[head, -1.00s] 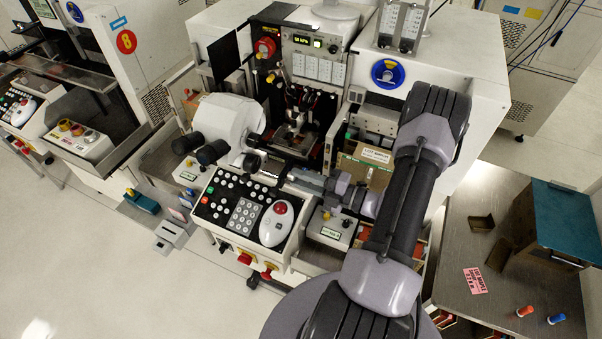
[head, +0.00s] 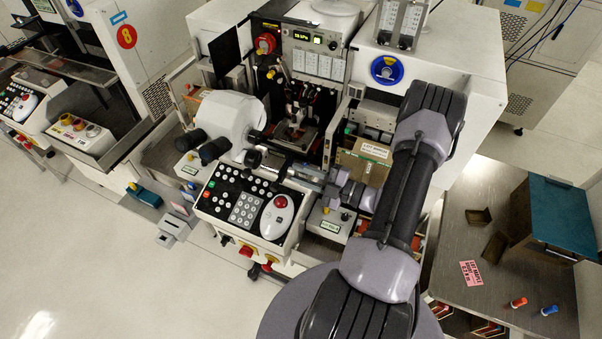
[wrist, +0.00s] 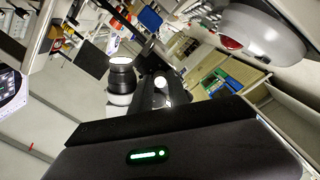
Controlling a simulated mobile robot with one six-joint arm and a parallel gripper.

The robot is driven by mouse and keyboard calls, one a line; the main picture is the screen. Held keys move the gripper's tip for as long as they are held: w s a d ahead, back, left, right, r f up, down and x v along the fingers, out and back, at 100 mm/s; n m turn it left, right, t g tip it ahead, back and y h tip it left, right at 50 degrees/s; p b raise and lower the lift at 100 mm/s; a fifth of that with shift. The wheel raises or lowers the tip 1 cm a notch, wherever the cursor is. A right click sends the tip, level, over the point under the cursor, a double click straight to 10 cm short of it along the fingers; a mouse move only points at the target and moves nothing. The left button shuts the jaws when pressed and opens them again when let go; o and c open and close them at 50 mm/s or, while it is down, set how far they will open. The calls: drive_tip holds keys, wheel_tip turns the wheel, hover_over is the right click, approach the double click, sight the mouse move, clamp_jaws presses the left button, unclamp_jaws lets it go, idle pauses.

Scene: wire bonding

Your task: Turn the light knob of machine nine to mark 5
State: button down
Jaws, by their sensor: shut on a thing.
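Machine nine is the white bonding machine (head: 440,50) in the middle of the head view, with a white microscope housing (head: 232,118) on its front. The light knob (head: 253,158) looks like the small black round part at the lower right of that housing. My gripper (head: 264,158) reaches in from the right, above the keypad panel, and is shut on the knob. The fingertips and the knob's mark are too small to read. In the wrist view the dark gripper body fills the bottom, and a pale disc (wrist: 160,82) shows beyond it.
Microscope eyepieces (head: 205,146) stick out left of the gripper. The keypad panel (head: 243,205) with a white mouse-like control (head: 278,215) lies below it. A cardboard box (head: 362,164) stands right of the machine's opening. A side table (head: 480,240) is at right.

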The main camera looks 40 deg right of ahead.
drive_tip(key=c, duration=1.3)
unclamp_jaws()
drive_tip(key=shift+s, duration=0.1)
drive_tip(key=v, duration=1.7)
drive_tip(key=shift+s+d, duration=0.15)
